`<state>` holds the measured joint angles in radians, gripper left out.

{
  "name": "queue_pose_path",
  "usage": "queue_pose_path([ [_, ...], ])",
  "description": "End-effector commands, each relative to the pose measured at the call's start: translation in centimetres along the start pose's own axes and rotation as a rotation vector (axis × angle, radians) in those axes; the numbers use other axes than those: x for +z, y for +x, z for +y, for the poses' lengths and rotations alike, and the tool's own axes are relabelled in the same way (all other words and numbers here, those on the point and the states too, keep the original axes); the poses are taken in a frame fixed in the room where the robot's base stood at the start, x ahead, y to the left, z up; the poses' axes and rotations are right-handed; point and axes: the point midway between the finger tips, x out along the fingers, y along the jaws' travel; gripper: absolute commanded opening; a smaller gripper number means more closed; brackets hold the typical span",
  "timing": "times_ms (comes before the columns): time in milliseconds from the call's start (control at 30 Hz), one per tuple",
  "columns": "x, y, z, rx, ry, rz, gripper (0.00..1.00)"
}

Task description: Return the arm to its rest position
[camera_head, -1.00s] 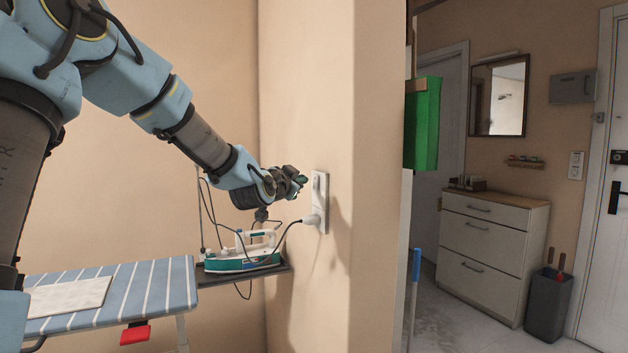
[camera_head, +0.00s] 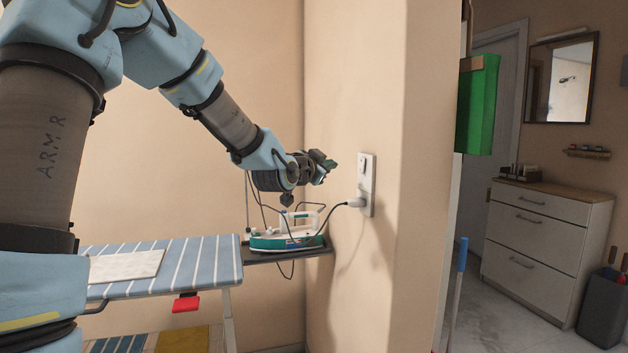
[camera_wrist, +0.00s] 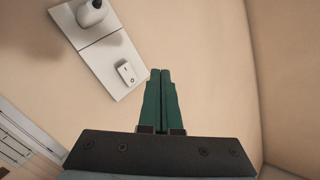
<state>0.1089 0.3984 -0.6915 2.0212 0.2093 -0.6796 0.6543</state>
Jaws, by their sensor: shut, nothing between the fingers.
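My arm reaches out from the upper left in the head view. My gripper (camera_head: 328,162) is at its end, a little left of the wall outlet plate (camera_head: 367,184) and apart from it as far as I can see. In the wrist view my gripper's green fingers (camera_wrist: 160,75) are together with nothing between them. A switch (camera_wrist: 127,73) and a plugged-in white plug (camera_wrist: 91,11) show on the plate beside the fingers.
A green and white iron (camera_head: 285,240) stands on the rest of a striped ironing board (camera_head: 205,262), below my gripper. Its cord runs to the plug (camera_head: 355,203). A wall corner stands to the right. Beyond it are a dresser (camera_head: 545,225) and a green box (camera_head: 478,105).

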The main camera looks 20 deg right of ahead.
Motion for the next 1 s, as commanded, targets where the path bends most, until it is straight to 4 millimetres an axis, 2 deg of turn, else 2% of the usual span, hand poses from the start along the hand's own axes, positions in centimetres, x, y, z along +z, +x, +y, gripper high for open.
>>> queue_pose_path([
  [133, 0.1, -0.1, 0.0, 0.001, -0.001, -0.005, 0.00],
  [200, 1.0, -0.4, 0.0, 0.006, -0.008, -0.032, 0.00],
  [267, 2.7, -1.1, -0.2, 0.014, -0.024, -0.085, 0.00],
  [367, 7.3, -3.6, -0.5, 0.031, -0.077, -0.236, 0.00],
  [467, 13.0, -7.8, -0.9, 0.033, -0.167, -0.437, 0.00],
  [500, 15.1, -9.9, -1.1, 0.028, -0.210, -0.520, 0.00],
  [567, 18.1, -13.2, -1.3, 0.014, -0.279, -0.641, 0.00],
  [667, 22.3, -19.2, -1.4, -0.026, -0.408, -0.835, 0.00],
  [700, 23.7, -21.8, -1.2, -0.046, -0.466, -0.911, 0.00],
  [833, 26.9, -30.4, -0.1, -0.124, -0.667, -1.142, 0.00],
  [900, 27.8, -34.5, 0.9, -0.167, -0.774, -1.246, 0.00],
  [1000, 28.3, -39.1, 2.4, -0.219, -0.905, -1.362, 0.00],
])
